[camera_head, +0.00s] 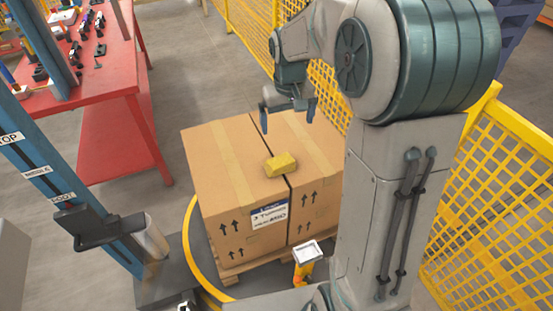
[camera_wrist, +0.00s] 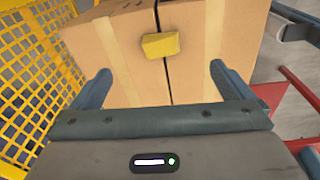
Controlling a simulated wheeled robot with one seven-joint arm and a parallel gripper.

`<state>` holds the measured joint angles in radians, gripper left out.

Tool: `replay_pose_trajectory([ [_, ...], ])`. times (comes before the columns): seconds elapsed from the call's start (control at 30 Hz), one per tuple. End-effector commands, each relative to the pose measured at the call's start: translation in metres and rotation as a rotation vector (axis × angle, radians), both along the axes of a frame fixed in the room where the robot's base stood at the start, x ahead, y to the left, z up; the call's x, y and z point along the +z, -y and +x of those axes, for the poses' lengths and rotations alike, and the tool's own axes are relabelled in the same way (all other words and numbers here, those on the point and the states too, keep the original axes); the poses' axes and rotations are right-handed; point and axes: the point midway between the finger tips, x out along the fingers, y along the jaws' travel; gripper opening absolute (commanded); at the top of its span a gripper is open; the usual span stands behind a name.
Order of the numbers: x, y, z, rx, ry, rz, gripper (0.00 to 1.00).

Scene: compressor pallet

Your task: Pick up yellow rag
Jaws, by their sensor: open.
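The yellow rag (camera_head: 281,165) is a small folded block lying on top of the cardboard boxes (camera_head: 215,160), close to the seam between them. In the wrist view the rag (camera_wrist: 160,45) shows beyond the fingertips, roughly centred between them. My gripper (camera_head: 288,116) is above the far part of the boxes, apart from the rag. In the wrist view my gripper (camera_wrist: 160,80) has its two fingers wide apart with nothing between them.
The boxes stand on a wooden pallet (camera_head: 232,276) inside a yellow floor ring. Yellow mesh fencing (camera_head: 500,190) runs behind and to the right. A red workbench (camera_head: 105,75) with tools stands at the left. A blue post (camera_head: 75,195) stands at the front left.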

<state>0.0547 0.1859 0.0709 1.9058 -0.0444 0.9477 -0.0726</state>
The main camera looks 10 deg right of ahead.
Motion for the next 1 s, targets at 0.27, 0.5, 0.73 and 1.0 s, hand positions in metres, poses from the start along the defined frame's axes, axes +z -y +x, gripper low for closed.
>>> replay_pose_trajectory([
  [0.27, -0.076, 0.002, 0.060, 0.025, -0.069, 0.010, 1.00],
  [0.5, -0.113, 0.003, 0.085, 0.036, -0.099, 0.018, 1.00],
  [0.73, -0.139, 0.003, 0.088, 0.038, -0.108, 0.020, 1.00],
  [1.0, -0.190, 0.003, 0.088, 0.037, -0.107, 0.021, 1.00],
])
